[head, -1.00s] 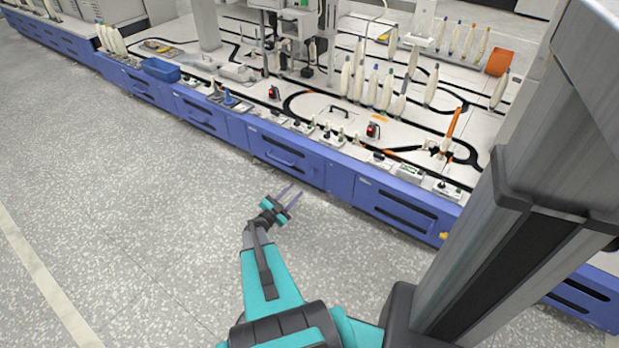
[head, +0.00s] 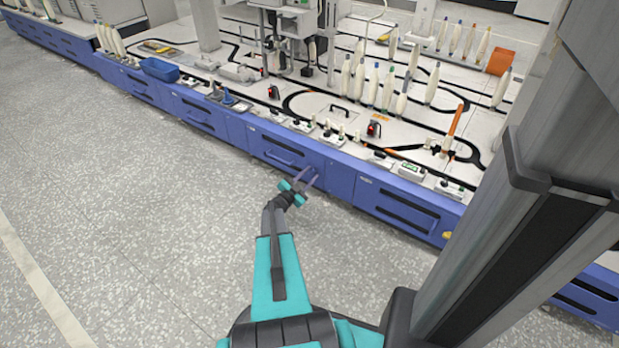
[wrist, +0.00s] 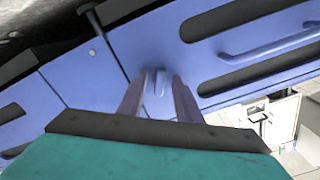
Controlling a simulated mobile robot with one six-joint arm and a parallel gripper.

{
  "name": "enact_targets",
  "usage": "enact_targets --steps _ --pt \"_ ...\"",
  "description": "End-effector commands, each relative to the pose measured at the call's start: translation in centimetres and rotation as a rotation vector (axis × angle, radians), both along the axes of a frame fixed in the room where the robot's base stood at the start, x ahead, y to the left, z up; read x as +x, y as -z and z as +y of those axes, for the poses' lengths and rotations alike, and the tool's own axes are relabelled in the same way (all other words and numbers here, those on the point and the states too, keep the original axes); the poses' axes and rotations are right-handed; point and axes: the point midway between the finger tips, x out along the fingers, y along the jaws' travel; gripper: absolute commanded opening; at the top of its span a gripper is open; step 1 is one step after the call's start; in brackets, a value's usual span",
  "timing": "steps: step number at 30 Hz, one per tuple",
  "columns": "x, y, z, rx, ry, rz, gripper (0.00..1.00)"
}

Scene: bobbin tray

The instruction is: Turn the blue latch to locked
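The blue latch (wrist: 161,83) is a small upright blue piece on the blue cabinet front, near a panel seam, in the wrist view. My gripper (wrist: 162,80) is open, with one dark finger on each side of the latch. A gap shows between the fingers, and I cannot tell whether either touches the latch. In the head view my gripper (head: 311,178) is at the blue front, just right of a drawer with a handle. The latch is too small to make out there.
The blue front (head: 340,185) has slotted panels and a bar handle (wrist: 268,39) beside the latch. Above it, the white bench top holds bobbins (head: 375,84), a black track and small control boxes (head: 411,170). The grey floor (head: 130,200) in front is clear.

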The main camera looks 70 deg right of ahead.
Motion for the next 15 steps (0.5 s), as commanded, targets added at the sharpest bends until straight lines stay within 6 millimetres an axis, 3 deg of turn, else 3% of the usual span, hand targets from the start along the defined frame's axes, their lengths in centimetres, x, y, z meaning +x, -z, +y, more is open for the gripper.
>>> enact_targets --steps 9,15 --pt "-0.02 -0.02 -0.14 0.0 0.0 0.0 0.31" --pt "-0.02 -0.01 -0.13 0.0 0.0 0.0 0.0"
